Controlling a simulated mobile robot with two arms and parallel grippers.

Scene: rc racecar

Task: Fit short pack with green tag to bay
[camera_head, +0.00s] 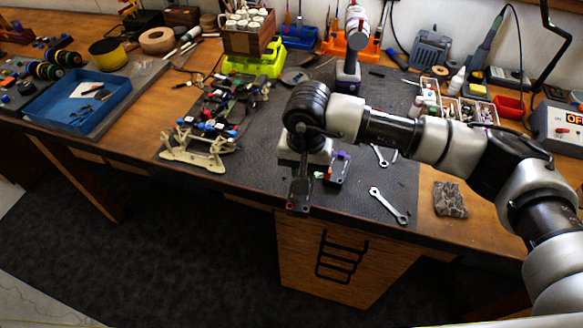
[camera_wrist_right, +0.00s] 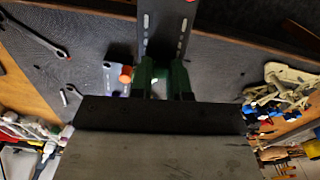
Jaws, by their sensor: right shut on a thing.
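My right gripper (camera_head: 301,180) is over the front edge of the dark mat, pointing down. It is shut on a dark pack (camera_wrist_right: 164,28), which has pale slots and small red marks and also shows below the hand in the head view (camera_head: 299,196). Green parts (camera_wrist_right: 180,78) show at the grip; I cannot tell whether they are a tag or the fingers. Another pack (camera_head: 338,168) with a purple mark lies just right of the gripper. The racecar chassis (camera_head: 222,112) stands to the left on the mat; its bay cannot be made out. My left gripper is not in view.
Wrenches (camera_head: 388,204) lie on the mat to the right. A blue tray (camera_head: 72,100) is at the left. A cordless driver (camera_head: 348,72) stands behind my right arm. Bare mat (camera_head: 262,150) lies between the chassis and the gripper.

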